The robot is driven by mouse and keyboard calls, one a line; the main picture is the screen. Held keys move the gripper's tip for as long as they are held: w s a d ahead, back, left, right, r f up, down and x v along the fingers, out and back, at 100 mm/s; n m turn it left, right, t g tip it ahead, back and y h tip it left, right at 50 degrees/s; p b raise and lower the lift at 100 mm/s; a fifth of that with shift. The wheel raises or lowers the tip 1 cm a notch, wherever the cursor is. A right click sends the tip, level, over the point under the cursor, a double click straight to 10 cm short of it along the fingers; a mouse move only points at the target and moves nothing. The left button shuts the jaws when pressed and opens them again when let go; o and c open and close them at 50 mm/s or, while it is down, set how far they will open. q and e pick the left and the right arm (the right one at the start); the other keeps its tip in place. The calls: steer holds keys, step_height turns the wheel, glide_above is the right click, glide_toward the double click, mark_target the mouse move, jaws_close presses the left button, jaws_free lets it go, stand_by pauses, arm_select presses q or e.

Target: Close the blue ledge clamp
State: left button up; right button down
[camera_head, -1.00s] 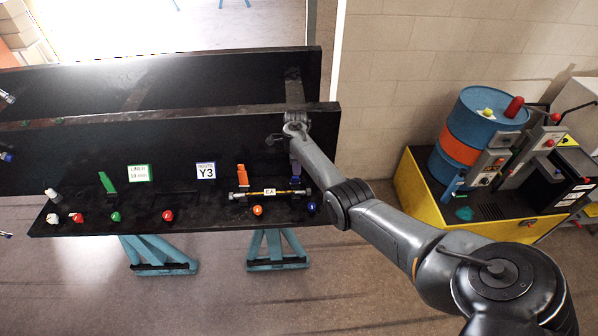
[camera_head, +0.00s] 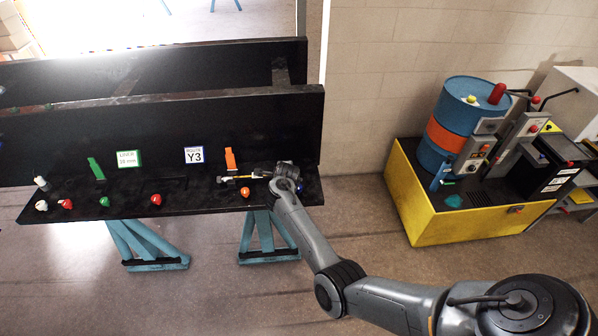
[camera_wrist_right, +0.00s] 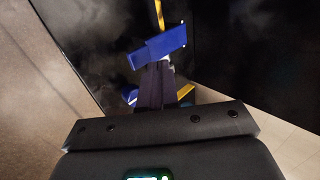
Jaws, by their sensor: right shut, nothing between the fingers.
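The blue ledge clamp shows in the right wrist view as a flat blue lever (camera_wrist_right: 158,46), just beyond the fingertips. A smaller blue part shows lower left of it. In the head view only a bit of blue at the clamp's ledge end (camera_head: 299,187) shows; my right gripper hides the rest. My right gripper (camera_head: 284,176) is over the right end of the black ledge (camera_head: 215,199). Its dark fingers (camera_wrist_right: 157,78) are shut and empty, pointing at the blue lever. I cannot tell whether they touch it. My left gripper is out of view.
An orange lever (camera_head: 230,160) and a green lever (camera_head: 95,169) stand upright along the ledge. Coloured knobs line the front edge. A blue drum (camera_head: 455,125) stands in a yellow tray (camera_head: 425,212) at right.

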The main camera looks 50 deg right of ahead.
steer(key=shift+s+a+f+t+h+b, duration=0.15)
steer(key=shift+f+t+h+b, duration=0.1)
steer(key=shift+f, duration=0.15)
steer(key=shift+s+a+f+t+h+b, duration=0.15)
steer(key=shift+f+t+h+b, duration=0.1)
steer(key=shift+f, duration=0.15)
steer(key=shift+w+a+f+b, duration=0.1)
steer(key=shift+f+b, duration=0.25)
steer(key=shift+b, duration=0.05)
steer(key=shift+f, duration=0.1)
steer(key=shift+f, duration=0.1)
